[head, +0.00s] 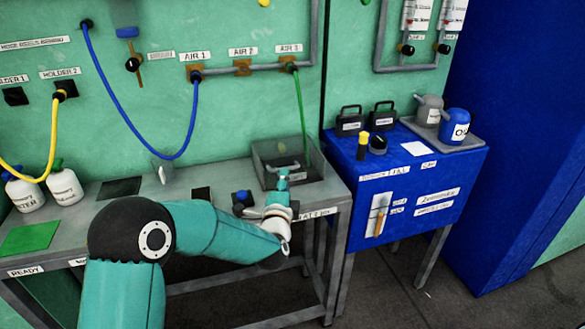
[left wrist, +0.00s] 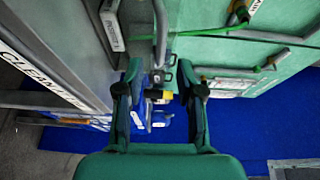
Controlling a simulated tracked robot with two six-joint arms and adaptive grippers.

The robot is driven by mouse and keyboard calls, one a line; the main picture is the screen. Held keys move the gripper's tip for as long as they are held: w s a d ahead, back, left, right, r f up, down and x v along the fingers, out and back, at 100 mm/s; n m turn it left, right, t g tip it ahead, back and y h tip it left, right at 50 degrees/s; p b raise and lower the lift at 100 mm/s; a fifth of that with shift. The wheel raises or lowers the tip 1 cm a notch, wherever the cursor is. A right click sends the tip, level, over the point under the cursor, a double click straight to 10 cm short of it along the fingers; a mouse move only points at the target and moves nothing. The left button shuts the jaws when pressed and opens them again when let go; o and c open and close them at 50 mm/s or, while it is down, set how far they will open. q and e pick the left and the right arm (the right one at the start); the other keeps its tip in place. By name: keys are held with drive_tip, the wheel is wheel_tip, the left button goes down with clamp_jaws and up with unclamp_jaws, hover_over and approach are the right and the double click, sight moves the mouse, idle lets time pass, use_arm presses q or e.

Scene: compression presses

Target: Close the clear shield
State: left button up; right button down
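My right gripper is not in view.
A small dark-blue knob unit (head: 242,200) is left of my gripper. White bottles (head: 64,186) stand at left.

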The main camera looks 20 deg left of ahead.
sight(289, 156)
use_arm(q)
drive_tip(key=x, duration=0.6)
drive_tip(key=shift+w+p, duration=0.4)
clamp_jaws()
